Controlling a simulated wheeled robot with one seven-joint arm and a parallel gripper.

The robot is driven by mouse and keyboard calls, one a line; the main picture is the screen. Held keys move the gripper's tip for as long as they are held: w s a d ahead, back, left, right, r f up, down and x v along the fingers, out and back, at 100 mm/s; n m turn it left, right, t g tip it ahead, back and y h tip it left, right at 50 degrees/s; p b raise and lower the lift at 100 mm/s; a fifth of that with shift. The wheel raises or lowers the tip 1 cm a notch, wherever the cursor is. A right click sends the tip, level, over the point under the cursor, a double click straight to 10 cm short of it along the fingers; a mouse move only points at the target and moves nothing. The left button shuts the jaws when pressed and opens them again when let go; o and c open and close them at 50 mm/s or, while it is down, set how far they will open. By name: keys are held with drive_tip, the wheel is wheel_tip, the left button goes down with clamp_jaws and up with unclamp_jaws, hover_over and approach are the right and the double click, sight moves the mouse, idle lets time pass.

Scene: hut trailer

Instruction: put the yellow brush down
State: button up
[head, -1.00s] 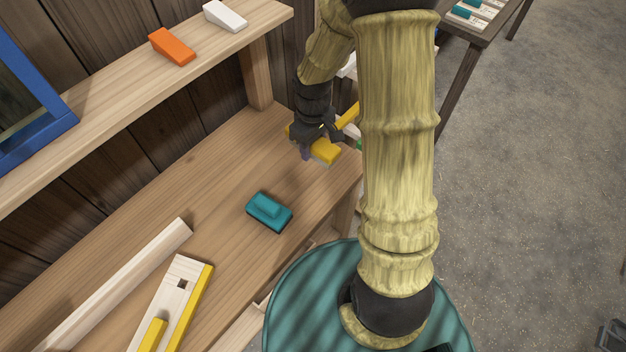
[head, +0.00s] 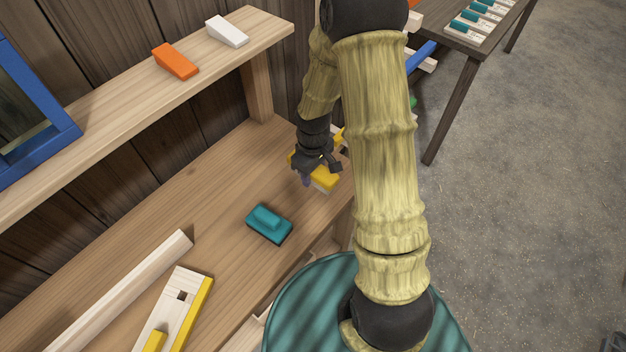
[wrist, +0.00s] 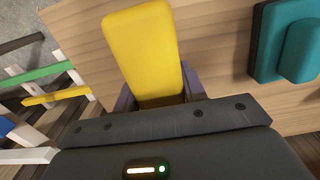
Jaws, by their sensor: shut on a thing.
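The yellow brush (head: 324,179) is held in my gripper (head: 318,172) over the right end of the wooden bench top (head: 215,200). In the wrist view the yellow brush (wrist: 146,50) fills the space between the two fingers, with the bench top (wrist: 215,50) behind it. My gripper is shut on it. A pale underside shows below the yellow body in the head view. I cannot tell whether it touches the bench.
A teal block (head: 269,223) lies on the bench close to the brush. A pale wooden strip (head: 125,290) and a yellow-edged wooden piece (head: 180,310) lie further left. A shelf (head: 130,100) above holds an orange wedge (head: 175,61) and a white wedge (head: 227,31). Bare bench lies between.

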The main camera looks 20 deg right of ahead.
sight(313, 181)
drive_tip(key=shift+f+p, duration=0.3)
drive_tip(key=shift+f, duration=1.8)
